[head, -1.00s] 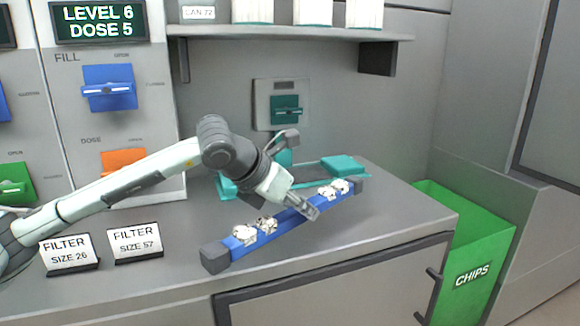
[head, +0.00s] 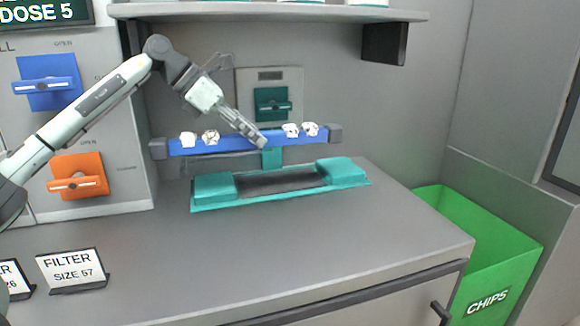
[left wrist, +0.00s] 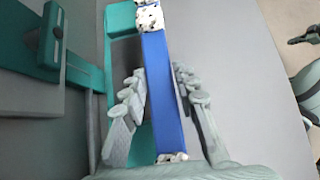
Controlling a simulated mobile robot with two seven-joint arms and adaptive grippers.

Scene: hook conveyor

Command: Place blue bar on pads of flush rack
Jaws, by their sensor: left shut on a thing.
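The blue bar (head: 230,144) has dark grey end blocks and several white pieces with dark specks along its top. My left gripper (head: 256,139) is shut on the bar near its middle and holds it almost level in the air. The left wrist view shows the bar (left wrist: 165,95) between the two fingers. The flush rack is a teal tray with raised pads, a left pad (head: 214,187) and a right pad (head: 341,170), and a dark recess between them. In the head view the bar appears above and behind the rack, apart from the pads.
A grey panel with a teal handle (head: 272,103) is on the wall behind the bar. A shelf (head: 270,12) is above. Orange and blue handles are at left, a filter card (head: 72,268) at front left, a green chips bin (head: 490,250) at right.

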